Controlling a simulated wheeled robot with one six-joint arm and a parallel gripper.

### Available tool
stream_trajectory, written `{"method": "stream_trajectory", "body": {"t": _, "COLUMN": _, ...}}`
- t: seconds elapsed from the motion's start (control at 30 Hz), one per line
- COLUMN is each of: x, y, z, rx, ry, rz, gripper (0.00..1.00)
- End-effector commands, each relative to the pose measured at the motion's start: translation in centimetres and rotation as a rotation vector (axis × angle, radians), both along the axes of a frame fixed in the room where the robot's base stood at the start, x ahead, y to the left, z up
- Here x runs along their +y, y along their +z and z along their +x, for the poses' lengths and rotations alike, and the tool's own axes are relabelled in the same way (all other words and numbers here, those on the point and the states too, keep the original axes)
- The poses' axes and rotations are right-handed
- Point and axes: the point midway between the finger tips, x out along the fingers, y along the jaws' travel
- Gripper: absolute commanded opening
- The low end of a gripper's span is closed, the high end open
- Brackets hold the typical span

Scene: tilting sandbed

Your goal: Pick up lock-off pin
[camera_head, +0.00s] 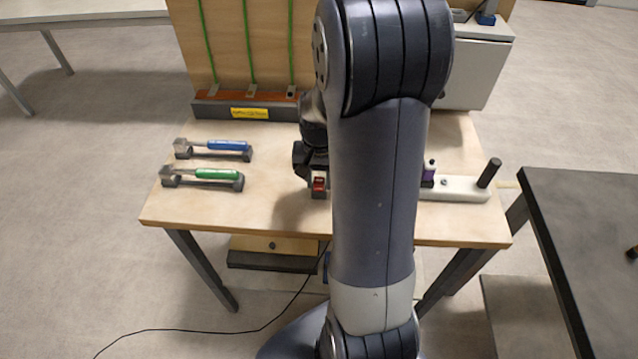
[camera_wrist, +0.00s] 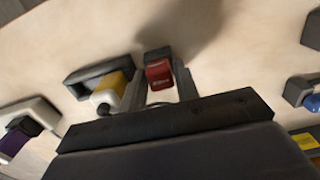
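A small red piece with a dark block behind it (camera_wrist: 158,72) lies in line with the gap between my fingers in the wrist view. It also shows in the head view (camera_head: 319,183), just below the gripper. I cannot tell for certain that it is the lock-off pin. My gripper (camera_wrist: 161,76) points down over the table, its two grey fingers apart with a gap between them. Whether the fingertips touch the red piece cannot be made out. My arm hides part of the table to the right of the gripper in the head view.
A yellow and white piece (camera_wrist: 113,88) in a dark holder sits close beside my left finger. Blue-handled (camera_head: 222,145) and green-handled (camera_head: 217,174) tools rest on stands at left. A white base (camera_head: 458,190) with a black post and purple piece stands at right. A wooden board rises behind.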

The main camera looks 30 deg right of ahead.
Motion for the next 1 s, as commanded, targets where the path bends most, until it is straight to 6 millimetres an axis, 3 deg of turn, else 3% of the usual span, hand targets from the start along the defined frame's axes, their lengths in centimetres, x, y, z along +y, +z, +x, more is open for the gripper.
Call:
{"method": "stream_trajectory", "body": {"t": 0.33, "x": 0.0, "y": 0.0, "z": 0.0, "rx": 0.000, "ry": 0.000, "rz": 0.000, "gripper": 0.01}}
{"method": "stream_trajectory", "body": {"t": 0.63, "x": 0.0, "y": 0.4, "z": 0.1, "rx": -0.002, "ry": 0.000, "rz": 0.000, "gripper": 0.00}}
{"method": "stream_trajectory", "body": {"t": 0.77, "x": 0.0, "y": 2.0, "z": 0.1, "rx": -0.006, "ry": 0.000, "rz": -0.002, "gripper": 0.00}}
{"method": "stream_trajectory", "body": {"t": 1.0, "x": 0.0, "y": 6.9, "z": 0.1, "rx": -0.007, "ry": 0.000, "rz": -0.002, "gripper": 0.00}}
